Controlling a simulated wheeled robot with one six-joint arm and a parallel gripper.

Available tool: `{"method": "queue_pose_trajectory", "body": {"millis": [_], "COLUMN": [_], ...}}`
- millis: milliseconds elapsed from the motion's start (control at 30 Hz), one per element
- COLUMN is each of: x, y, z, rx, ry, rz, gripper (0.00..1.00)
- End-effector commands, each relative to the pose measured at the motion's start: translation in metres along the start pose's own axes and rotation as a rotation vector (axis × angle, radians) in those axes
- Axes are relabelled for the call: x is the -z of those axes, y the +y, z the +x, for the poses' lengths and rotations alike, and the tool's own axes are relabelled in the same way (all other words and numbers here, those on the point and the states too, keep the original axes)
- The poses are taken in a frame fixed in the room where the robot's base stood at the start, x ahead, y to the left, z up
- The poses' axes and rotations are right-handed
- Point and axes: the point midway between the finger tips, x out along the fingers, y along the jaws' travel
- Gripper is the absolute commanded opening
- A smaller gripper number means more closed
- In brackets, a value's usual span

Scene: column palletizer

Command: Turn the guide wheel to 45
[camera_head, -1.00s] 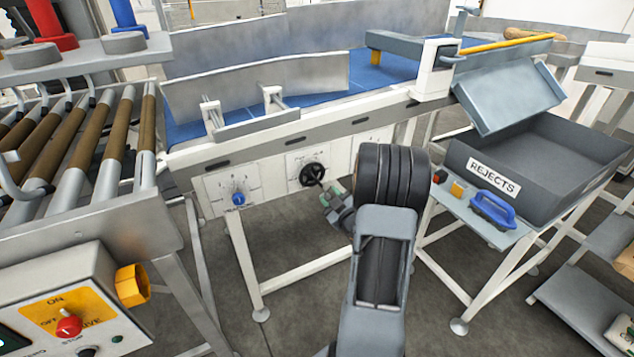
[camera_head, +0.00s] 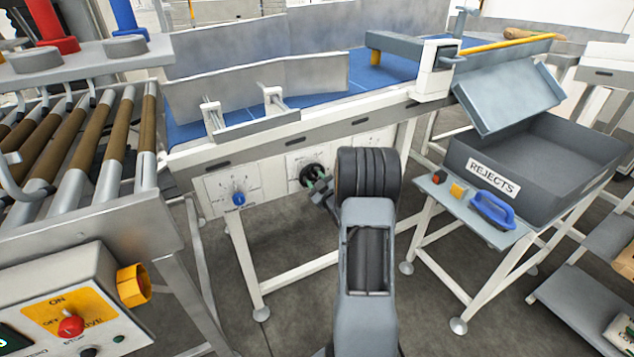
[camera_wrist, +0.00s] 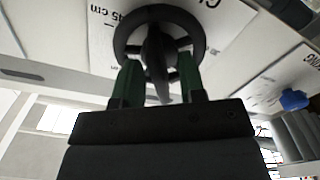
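The guide wheel is a dark handwheel with spokes on the conveyor's white side panel; in the head view it (camera_head: 307,171) is partly covered by my gripper (camera_head: 319,184). In the wrist view the guide wheel (camera_wrist: 122,35) fills the upper middle, over a scale card (camera_wrist: 103,50) reading "45 cm". My gripper (camera_wrist: 158,72) has its two green fingers apart, reaching up to the wheel's lower rim. A dark hub or handle part lies between the fingers, with gaps seeming to show at both sides. I cannot tell whether the fingers touch the wheel, nor read its setting.
A blue knob (camera_head: 239,198) on its own card sits left of the wheel; it also shows in the wrist view (camera_wrist: 293,99). The conveyor's white legs stand below. A REJECTS bin (camera_head: 540,165) and small shelf stand at right, a control box (camera_head: 65,300) at lower left.

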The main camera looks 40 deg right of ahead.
Motion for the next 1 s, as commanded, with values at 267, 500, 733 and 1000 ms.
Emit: {"method": "queue_pose_trajectory", "body": {"millis": [267, 500, 733, 1000], "x": [0.0001, 0.0001, -0.0003, -0.0011], "y": [0.0001, 0.0001, -0.0002, -0.0005], "z": [-0.0003, -0.0003, -0.0004, -0.0004], "rx": [0.0, 0.0, 0.0, -0.001], "ry": [0.0, 0.0, 0.001, 0.002], "rz": [0.0, 0.0, 0.02, 0.166], "gripper": [0.12, 0.0, 0.0, 0.0]}}
